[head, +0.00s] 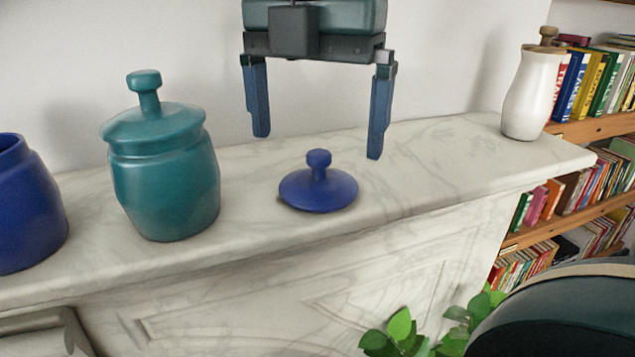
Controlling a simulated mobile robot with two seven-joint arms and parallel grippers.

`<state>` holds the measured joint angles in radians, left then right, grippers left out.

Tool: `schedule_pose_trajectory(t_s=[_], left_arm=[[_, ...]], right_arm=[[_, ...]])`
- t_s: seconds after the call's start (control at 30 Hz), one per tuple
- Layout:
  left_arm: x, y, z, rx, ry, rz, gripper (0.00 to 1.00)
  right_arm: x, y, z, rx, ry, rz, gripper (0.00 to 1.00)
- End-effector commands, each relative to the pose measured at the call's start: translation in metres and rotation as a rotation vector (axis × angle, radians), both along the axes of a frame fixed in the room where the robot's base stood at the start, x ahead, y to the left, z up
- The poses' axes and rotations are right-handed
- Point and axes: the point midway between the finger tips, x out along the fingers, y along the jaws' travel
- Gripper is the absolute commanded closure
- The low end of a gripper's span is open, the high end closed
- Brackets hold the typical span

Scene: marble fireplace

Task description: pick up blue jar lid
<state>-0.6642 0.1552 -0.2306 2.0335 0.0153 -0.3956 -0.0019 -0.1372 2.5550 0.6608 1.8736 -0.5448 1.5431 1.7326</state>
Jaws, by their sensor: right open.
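The blue jar lid (319,190) lies flat on the marble mantel with its round knob pointing up, near the middle of the head view. My right gripper (317,147) is above and behind it, pointing down. Its two blue fingers are spread wide and nothing is between them. The lid looks lower in the picture than the fingertips, and the gripper does not touch it. My left gripper is not in view.
A teal lidded jar (165,175) stands left of the lid. An open blue jar (27,210) is at the left edge. A white jar (532,92) stands at the mantel's right end. The marble mantel (440,165) is clear between lid and white jar. Bookshelves (590,125) are beyond.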

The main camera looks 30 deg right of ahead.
Motion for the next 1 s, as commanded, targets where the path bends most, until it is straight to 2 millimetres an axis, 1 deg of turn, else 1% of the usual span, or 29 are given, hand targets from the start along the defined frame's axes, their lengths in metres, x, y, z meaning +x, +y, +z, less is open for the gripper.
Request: schedule_pose_trajectory(t_s=[0.17,0.3,0.4,0.6,1.0], left_arm=[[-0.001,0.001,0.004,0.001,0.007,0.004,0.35],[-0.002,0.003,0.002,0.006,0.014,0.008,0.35],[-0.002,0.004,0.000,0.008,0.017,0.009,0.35],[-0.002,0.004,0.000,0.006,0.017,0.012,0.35],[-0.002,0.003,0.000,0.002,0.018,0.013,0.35]], right_arm=[[-0.003,-0.003,-0.025,0.002,0.007,0.003,0.02],[-0.002,-0.003,-0.043,0.002,0.002,0.000,0.02],[-0.002,-0.003,-0.048,0.001,0.000,-0.002,0.02],[-0.002,-0.003,-0.049,0.002,-0.001,-0.002,0.02],[-0.002,-0.003,-0.048,0.002,-0.001,-0.002,0.35]])
